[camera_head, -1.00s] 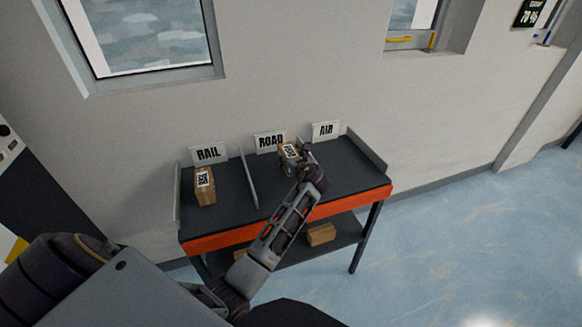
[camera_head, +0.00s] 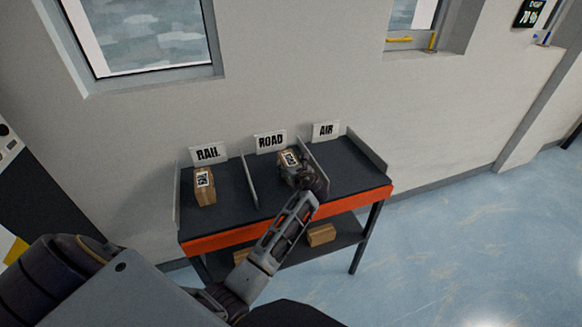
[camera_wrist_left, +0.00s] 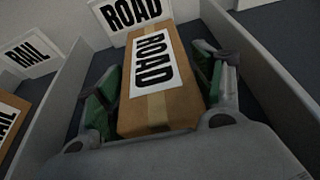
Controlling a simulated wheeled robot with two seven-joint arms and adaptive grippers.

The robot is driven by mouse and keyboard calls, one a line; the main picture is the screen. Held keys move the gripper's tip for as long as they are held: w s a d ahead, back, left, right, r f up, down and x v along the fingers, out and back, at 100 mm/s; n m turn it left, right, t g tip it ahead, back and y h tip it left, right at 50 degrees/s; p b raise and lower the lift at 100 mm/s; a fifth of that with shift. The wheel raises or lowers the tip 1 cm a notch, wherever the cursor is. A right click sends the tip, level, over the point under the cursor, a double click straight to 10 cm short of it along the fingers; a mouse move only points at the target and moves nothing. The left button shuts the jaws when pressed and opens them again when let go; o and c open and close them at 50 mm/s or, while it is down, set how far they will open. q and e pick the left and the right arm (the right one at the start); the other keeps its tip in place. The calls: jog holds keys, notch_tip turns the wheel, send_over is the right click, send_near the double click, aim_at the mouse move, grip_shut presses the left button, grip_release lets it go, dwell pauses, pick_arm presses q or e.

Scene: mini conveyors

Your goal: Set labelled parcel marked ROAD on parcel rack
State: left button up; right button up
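The ROAD parcel (camera_head: 289,160) is a brown taped box with a white ROAD label. It is in the middle compartment of the parcel rack (camera_head: 226,239), in front of the ROAD sign (camera_head: 271,141). It appears to rest on the dark deck, though its base is hidden. My left gripper (camera_head: 297,167) is around the parcel's near end. In the left wrist view its green-padded fingers (camera_wrist_left: 160,85) flank the parcel (camera_wrist_left: 180,107), with narrow gaps and pad faces showing, so it looks open. My right gripper is out of view.
A parcel (camera_head: 204,187) stands in the left compartment under the RAIL sign (camera_head: 208,153). The right compartment, under the AIR sign (camera_head: 325,131), is empty. Upright dividers (camera_head: 249,180) separate the compartments. Brown boxes (camera_head: 321,235) lie on the lower shelf.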

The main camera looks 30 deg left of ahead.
pick_arm(q)
jog(key=shift+o, duration=0.4)
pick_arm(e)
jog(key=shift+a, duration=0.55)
pick_arm(q)
jog(key=shift+r, duration=0.1)
jog(key=shift+s+d+r, duration=0.15)
jog(key=shift+s+d, duration=0.2)
jog(key=shift+d, duration=0.05)
jog(key=v, duration=0.4)
jog(key=shift+s+d+r, duration=0.1)
jog(key=shift+d, duration=0.1)
jog(key=v, duration=0.4)
jog(key=shift+s+d+r+p, duration=0.15)
jog(key=shift+s+d+p, duration=0.05)
jog(key=shift+p, duration=0.2)
jog(key=shift+s+d+r, duration=0.25)
jog(key=shift+s+d, duration=0.35)
jog(key=shift+d, duration=0.05)
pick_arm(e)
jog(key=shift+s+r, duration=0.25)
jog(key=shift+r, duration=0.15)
